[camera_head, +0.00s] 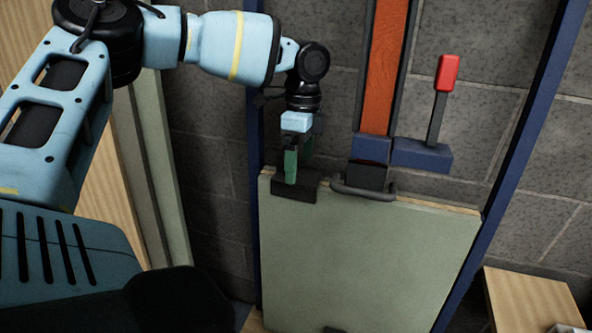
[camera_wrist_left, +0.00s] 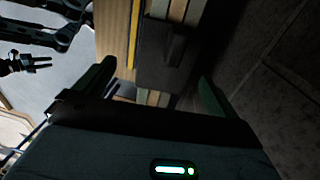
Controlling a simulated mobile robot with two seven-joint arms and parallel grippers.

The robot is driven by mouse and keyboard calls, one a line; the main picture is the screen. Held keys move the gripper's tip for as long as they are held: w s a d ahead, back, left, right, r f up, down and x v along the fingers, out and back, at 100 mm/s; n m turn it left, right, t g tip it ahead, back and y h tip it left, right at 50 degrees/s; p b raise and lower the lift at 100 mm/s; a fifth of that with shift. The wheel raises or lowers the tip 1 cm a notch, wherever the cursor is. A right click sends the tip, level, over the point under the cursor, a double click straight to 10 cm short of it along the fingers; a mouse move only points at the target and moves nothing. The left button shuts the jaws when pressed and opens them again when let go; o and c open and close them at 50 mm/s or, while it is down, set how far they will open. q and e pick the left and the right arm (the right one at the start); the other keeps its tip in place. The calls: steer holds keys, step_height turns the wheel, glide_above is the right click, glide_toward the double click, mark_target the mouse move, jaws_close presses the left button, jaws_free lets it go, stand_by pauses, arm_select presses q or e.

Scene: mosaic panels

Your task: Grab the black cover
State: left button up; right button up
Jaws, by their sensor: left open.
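The black cover (camera_head: 308,190) sits over the top edge of a pale green panel (camera_head: 370,262), at its upper left corner. In the left wrist view the black cover (camera_wrist_left: 158,70) lies across the panel edges, with a raised ridge on it. My left gripper (camera_head: 298,165) points down just above the cover, with its green fingers apart. In the left wrist view my left gripper (camera_wrist_left: 152,90) is open, with the cover ahead between its fingers. Whether a finger touches the cover cannot be told. My right gripper is not identifiable in either view.
A grey handle (camera_head: 364,192) stands right of the cover. A blue clamp with a red-tipped lever (camera_head: 445,73) and an orange bar (camera_head: 388,65) rise behind the panel. Blue posts (camera_head: 510,165) flank it before a block wall. A wooden box (camera_head: 530,303) stands lower right.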

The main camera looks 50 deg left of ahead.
mark_target(298, 174)
arm_select(q)
steer(key=shift+a+f, duration=0.2)
steer(key=shift+f, duration=2.35)
steer(key=c, duration=1.1)
steer(key=shift+o, duration=0.2)
steer(key=shift+r, duration=5)
